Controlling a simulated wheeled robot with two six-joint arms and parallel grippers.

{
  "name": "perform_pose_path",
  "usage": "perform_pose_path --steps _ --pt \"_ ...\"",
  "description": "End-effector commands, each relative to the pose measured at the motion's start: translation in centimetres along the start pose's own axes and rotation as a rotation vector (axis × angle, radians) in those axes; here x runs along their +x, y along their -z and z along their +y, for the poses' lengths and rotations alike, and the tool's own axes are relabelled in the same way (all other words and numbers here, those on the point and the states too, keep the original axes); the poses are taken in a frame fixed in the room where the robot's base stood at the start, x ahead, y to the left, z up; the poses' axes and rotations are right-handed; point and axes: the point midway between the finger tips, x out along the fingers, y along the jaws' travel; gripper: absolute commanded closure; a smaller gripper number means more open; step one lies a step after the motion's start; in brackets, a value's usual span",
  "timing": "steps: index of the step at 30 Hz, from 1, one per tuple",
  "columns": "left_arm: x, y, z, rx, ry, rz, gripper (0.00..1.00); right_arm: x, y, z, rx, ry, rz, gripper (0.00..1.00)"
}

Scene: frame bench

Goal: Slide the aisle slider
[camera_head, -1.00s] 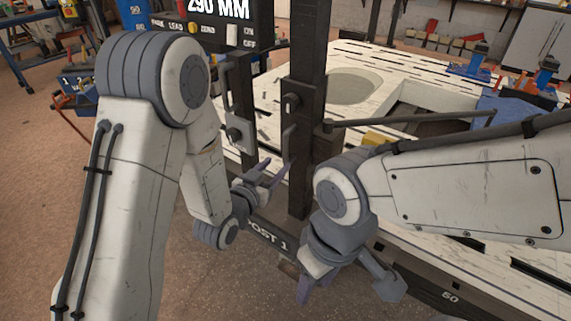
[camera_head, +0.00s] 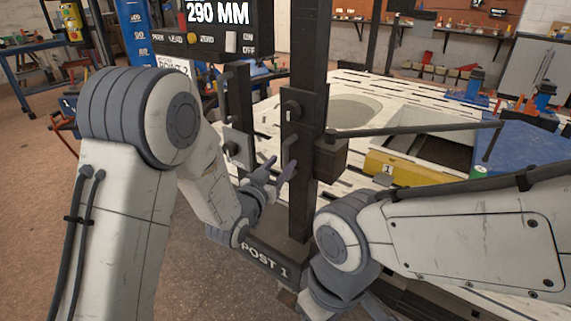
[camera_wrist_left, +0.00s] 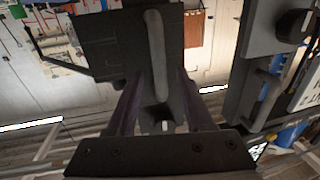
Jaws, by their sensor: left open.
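A dark slider carriage (camera_head: 297,118) with a knob and upright bar handle (camera_head: 292,152) rides on the black post labelled POST 1. A thin arm (camera_head: 415,130) extends right from it over the bench. My left gripper (camera_head: 277,168) is open beside the handle's lower end. In the left wrist view the handle (camera_wrist_left: 155,50) stands beyond and between the open fingers (camera_wrist_left: 158,88); I cannot tell if they touch it. A second slider (camera_head: 238,146) with a similar handle is on the post behind, labelled POST 2. I cannot tell which is the aisle slider. My right gripper is out of frame.
A display (camera_head: 225,22) reads 290 MM. The slotted white bench (camera_head: 375,85) has an oval recess and a rectangular opening with a yellow block (camera_head: 395,168) marked 1. A blue part (camera_head: 530,150) lies at right. Open floor lies left of the posts.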

Motion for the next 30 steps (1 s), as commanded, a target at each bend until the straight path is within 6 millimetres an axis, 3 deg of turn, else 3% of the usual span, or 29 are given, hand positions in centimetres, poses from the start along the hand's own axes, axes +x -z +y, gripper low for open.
perform_pose_path --steps 6,17,19,21,22,30 --pt "2.7 0.0 0.1 0.000 -0.001 0.000 0.48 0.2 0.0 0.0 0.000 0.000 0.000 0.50" --pt "3.3 0.0 0.0 0.000 0.000 -0.001 0.48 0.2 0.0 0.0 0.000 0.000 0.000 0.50" --pt "3.3 0.0 0.0 0.000 0.000 -0.001 0.67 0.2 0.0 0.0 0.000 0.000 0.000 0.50" --pt "3.3 0.0 0.0 0.000 0.000 -0.001 0.94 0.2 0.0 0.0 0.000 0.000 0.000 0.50" --pt "3.3 0.0 0.0 0.000 0.000 -0.001 1.00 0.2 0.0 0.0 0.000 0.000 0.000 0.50" --pt "3.2 0.0 0.0 0.000 0.000 -0.001 1.00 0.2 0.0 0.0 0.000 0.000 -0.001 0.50"
